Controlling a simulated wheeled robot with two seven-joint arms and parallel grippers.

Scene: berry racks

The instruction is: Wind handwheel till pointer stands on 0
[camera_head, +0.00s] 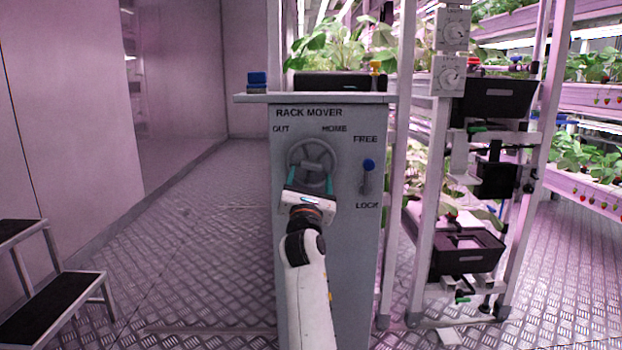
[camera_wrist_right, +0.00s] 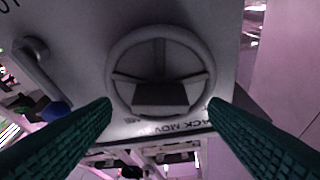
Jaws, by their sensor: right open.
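The grey handwheel (camera_head: 312,160) with spokes is on the front of the grey rack mover cabinet (camera_head: 335,240), under the words OUT and HOME. My right gripper (camera_head: 310,184) is in front of the wheel's lower part. In the right wrist view the wheel (camera_wrist_right: 160,36) sits between and beyond the two green fingers of my right gripper (camera_wrist_right: 160,112). The fingers are apart, one on each side of the rim; I cannot tell whether they touch it. A dark block shows at the wheel's middle. No pointer or 0 mark can be made out. My left gripper is not in view.
A lever with a blue knob (camera_head: 368,165) stands between FREE and LOCK, right of the wheel. Two dials (camera_head: 452,75) are on a post at upper right. Black crates (camera_head: 468,252) hang on a rack. A step stool (camera_head: 55,285) stands at left; the floor between is clear.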

